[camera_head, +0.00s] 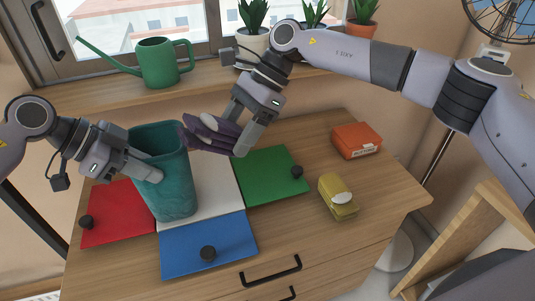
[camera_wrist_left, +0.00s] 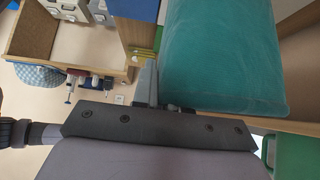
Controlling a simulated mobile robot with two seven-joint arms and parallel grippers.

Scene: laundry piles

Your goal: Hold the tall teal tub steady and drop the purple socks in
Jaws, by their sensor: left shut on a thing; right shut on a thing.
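The tall teal tub (camera_head: 171,192) stands upright on the dresser top, over the white mat and the edge of the red one. My left gripper (camera_head: 150,172) is shut on the tub's near left wall, by its rim. In the left wrist view the tub (camera_wrist_left: 225,55) fills the upper right, and my left gripper (camera_wrist_left: 150,85) is partly seen beside it. The purple socks (camera_head: 212,133), with pale grey patches, are in my right gripper (camera_head: 238,145), which is shut on them. They hang just right of the tub's rim, their left end close to the opening. The tub's inside is mostly hidden.
Red (camera_head: 118,215), blue (camera_head: 208,246) and green (camera_head: 270,175) mats with dark knobs lie around the tub. A yellow bundle (camera_head: 338,197) and an orange-red packet (camera_head: 357,140) lie at right. A green watering can (camera_head: 158,63) and potted plants stand on the sill behind.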

